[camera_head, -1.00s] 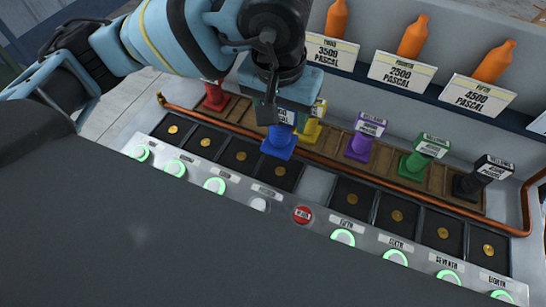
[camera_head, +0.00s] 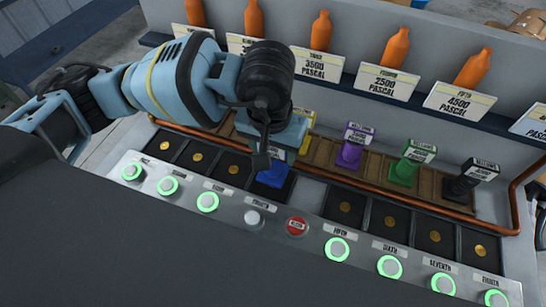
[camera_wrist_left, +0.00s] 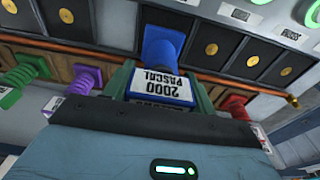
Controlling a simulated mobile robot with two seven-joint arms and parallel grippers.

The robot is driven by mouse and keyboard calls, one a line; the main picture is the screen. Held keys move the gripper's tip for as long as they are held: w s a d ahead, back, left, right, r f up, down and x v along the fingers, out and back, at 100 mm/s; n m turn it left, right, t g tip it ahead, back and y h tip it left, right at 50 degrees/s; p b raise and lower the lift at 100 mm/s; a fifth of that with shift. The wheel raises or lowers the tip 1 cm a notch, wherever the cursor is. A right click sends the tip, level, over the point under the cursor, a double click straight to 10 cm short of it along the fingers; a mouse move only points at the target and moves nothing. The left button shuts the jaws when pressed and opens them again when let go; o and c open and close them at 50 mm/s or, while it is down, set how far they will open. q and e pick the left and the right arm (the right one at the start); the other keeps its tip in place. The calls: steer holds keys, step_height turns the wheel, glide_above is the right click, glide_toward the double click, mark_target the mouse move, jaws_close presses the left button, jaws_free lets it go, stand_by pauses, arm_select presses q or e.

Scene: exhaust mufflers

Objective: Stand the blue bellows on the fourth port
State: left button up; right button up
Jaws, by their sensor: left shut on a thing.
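The blue bellows (camera_head: 272,175) is over the fourth port's black pad (camera_head: 284,191) and hides its gold disc. I cannot tell whether its base touches the pad. My left gripper (camera_head: 263,158) is shut on the bellows' upper part, near its label. In the left wrist view the blue bellows (camera_wrist_left: 163,45) hangs out from between the fingers of the gripper (camera_wrist_left: 160,82), and its label (camera_wrist_left: 160,86) reads 2000 Pascal. My right gripper is not in view.
Purple (camera_head: 350,155), green (camera_head: 406,171) and black (camera_head: 466,185) bellows stand on the wooden rack behind the ports. A yellow one (camera_head: 306,144) is partly hidden by the gripper. Green-ringed buttons line the front; the fourth button (camera_head: 253,218) has no green ring. Orange bottles stand behind.

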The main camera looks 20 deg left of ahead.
mark_target(273, 161)
arm_select(q)
steer(key=shift+f, duration=1.65)
steer(key=shift+f, duration=0.25)
steer(key=o, duration=1.5)
steer(key=r, duration=0.4)
steer(key=s+r, duration=0.1)
steer(key=r, duration=0.7)
steer(key=shift+s+r, duration=0.2)
steer(key=shift+s, duration=0.05)
